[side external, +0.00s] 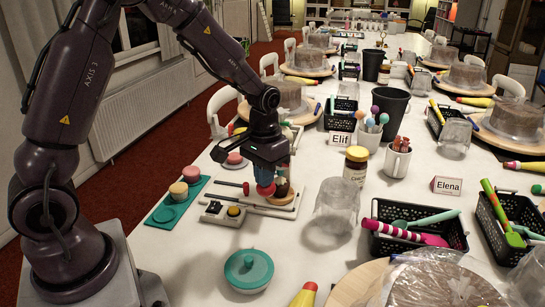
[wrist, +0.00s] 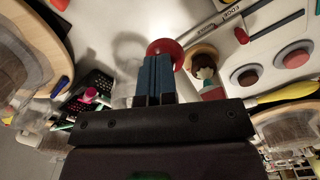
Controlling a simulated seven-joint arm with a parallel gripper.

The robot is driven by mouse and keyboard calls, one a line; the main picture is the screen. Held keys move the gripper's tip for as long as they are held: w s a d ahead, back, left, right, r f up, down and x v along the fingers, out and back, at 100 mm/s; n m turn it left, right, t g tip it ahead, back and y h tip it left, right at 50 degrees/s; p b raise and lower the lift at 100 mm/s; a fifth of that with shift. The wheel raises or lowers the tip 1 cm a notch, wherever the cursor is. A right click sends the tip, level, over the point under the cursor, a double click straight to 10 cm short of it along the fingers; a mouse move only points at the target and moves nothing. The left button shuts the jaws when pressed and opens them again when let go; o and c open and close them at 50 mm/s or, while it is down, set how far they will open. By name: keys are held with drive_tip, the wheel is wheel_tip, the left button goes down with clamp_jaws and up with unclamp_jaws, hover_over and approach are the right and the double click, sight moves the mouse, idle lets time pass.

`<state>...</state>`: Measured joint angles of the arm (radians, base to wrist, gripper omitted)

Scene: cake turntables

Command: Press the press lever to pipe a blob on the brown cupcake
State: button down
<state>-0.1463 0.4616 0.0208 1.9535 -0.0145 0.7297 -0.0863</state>
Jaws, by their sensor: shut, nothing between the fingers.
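My gripper (side external: 264,178) is shut, its blue fingers pointing down at the red ball knob (side external: 266,189) of the press lever. In the wrist view the closed blue fingertips (wrist: 155,62) overlap the edge of the red knob (wrist: 165,48); I cannot tell whether they press on it. The brown cupcake (side external: 282,188) stands just right of the knob, partly hidden by my gripper. In the wrist view the cupcake (wrist: 203,54) shows a pale, star-like shape over it; I cannot tell whether this is a piped blob or the nozzle.
A white board (side external: 272,210) carries the press. Left of it is a green tray (side external: 166,214) with pink and tan cakes. A clear upturned jar (side external: 335,212), a brown-labelled jar (side external: 355,166) and a black basket (side external: 418,228) stand to the right. A teal-lidded pot (side external: 249,270) stands in front.

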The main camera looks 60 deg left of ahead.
wheel_tip(320, 180, up, 8)
drive_tip(key=shift+f, duration=0.15)
idle(0.4)
drive_tip(key=s+d+r+m+t, duration=0.1)
drive_tip(key=s+d+r+t, duration=0.1)
drive_tip(key=s+r, duration=0.3)
drive_tip(key=s+d+r+m+t, duration=0.2)
drive_tip(key=s+d+r+t, duration=0.1)
drive_tip(key=s, duration=0.9)
wheel_tip(320, 180, up, 2)
drive_tip(key=shift+s+d+r+t, duration=0.25)
drive_tip(key=shift+s+d+t, duration=0.05)
drive_tip(key=shift+d, duration=0.25)
